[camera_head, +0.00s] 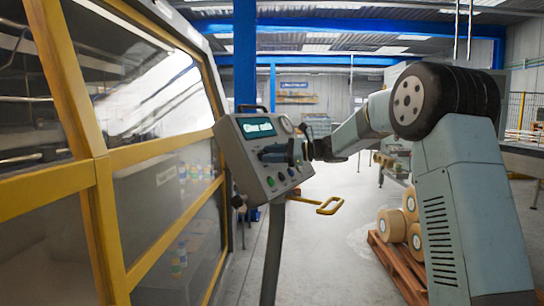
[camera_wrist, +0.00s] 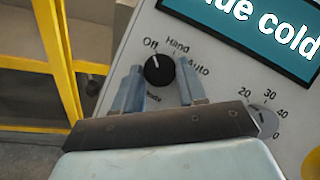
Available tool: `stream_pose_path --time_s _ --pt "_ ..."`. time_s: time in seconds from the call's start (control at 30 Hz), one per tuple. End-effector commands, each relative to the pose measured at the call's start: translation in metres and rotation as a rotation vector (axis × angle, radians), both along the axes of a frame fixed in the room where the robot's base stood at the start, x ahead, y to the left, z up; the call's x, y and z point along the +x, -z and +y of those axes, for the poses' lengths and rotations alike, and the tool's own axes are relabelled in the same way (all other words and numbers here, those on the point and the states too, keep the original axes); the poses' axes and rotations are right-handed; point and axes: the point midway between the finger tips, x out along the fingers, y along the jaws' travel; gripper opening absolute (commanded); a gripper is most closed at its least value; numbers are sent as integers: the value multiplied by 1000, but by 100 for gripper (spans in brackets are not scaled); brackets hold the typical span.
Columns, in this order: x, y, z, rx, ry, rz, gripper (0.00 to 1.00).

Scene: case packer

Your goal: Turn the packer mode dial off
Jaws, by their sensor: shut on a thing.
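The packer mode dial (camera_wrist: 158,71) is a round black knob on the grey control panel (camera_wrist: 225,75). The labels Off, Hand and Auto stand around its top and right, and "mode" is below. Its white mark points up and slightly left, toward Off. My gripper (camera_wrist: 159,68) has one blue-grey finger on each side of the dial and is shut on it. In the head view, my gripper (camera_head: 296,151) reaches the panel (camera_head: 240,160) from the right, and the dial is hidden behind it.
A screen (camera_wrist: 250,28) on the panel reads partly "cold". A small gauge dial (camera_wrist: 262,118) marked 20 to 40 is at right. A yellow-framed machine (camera_head: 105,200) stands left, and a yellow handle (camera_head: 328,206) sticks out below. A pallet with rolls (camera_head: 392,225) is right.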

Motion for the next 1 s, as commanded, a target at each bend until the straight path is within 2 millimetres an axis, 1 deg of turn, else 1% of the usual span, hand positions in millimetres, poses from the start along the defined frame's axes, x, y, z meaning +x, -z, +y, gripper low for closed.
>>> stream_pose_path --time_s 0.27,0.67,0.7,0.93,1.0 --pt "1 1 -1 -27 -28 -41 10" --pt "1 2 -1 -31 -31 -44 10" --pt "1 2 0 -30 -32 -44 44" --pt "0 1 0 -29 -32 -44 66" --pt "0 1 0 -29 -31 -44 66"
